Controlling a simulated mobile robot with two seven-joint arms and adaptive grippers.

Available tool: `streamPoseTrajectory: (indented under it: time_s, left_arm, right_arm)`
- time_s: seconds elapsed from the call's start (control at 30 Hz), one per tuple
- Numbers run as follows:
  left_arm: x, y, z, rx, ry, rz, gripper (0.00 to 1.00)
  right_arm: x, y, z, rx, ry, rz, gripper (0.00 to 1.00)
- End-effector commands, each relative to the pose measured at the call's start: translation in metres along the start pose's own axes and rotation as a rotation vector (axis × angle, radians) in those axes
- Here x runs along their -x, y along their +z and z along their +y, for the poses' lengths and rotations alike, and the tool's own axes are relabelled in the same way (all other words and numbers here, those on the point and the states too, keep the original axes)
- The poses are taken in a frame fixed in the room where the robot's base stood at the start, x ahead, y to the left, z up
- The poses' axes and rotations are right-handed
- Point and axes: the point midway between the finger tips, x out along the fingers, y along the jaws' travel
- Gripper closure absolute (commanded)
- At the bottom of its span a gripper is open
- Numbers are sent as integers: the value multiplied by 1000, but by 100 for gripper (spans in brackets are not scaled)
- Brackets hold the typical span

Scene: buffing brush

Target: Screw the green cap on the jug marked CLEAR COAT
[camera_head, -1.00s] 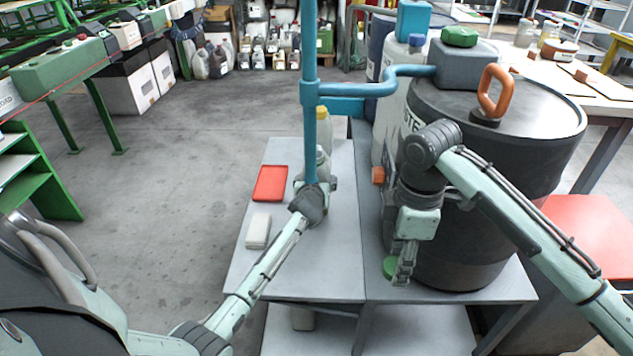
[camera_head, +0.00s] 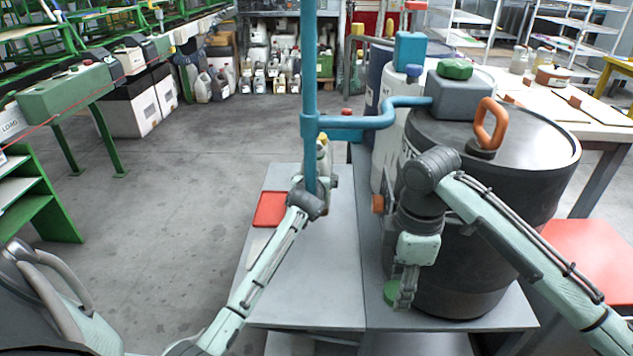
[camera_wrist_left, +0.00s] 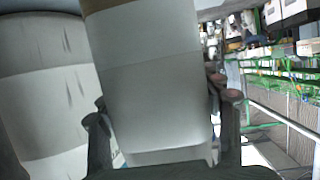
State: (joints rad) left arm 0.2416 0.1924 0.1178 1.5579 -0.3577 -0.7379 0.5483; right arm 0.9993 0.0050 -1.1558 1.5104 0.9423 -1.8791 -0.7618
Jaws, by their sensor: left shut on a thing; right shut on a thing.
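The green cap (camera_head: 392,292) is in the fingers of my right gripper (camera_head: 403,291), low in front of the black drum, near the right table's edge. My left gripper (camera_head: 318,188) is at the far part of the left table, partly behind the blue pipe. It is shut on a pale jug (camera_head: 325,160), mostly hidden in the head view. In the left wrist view the pale wall of the jug (camera_wrist_left: 155,95) fills the space between the fingers. No CLEAR COAT label is readable, and the jug's mouth is hidden. The cap and the jug are well apart.
A blue pipe (camera_head: 309,90) stands upright before the left gripper. A red tray (camera_head: 270,209) and a white block (camera_head: 262,238) lie on the grey table (camera_head: 330,290). The black drum (camera_head: 510,190) crowds the right arm. Another pale container (camera_wrist_left: 45,95) stands left in the wrist view.

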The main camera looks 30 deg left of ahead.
Motion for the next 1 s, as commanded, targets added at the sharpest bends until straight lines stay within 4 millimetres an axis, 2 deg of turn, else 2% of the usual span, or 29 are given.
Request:
streamPoseTrajectory:
  time_s: [0.43,0.57,0.67,0.77,1.0]
  left_arm:
    - [0,-3,0,0,1,6,89]
    - [0,-3,0,0,1,6,89]
    - [0,-3,0,0,1,6,89]
    - [0,-3,0,0,1,6,89]
    - [0,-3,0,0,1,6,89]
  right_arm:
    - [0,1,0,-6,0,-1,70]
    - [1,18,-1,-90,3,-6,70]
    - [2,46,-5,-250,7,-13,70]
    - [6,86,-12,-483,14,-20,70]
    - [24,178,-48,-1131,25,-21,70]
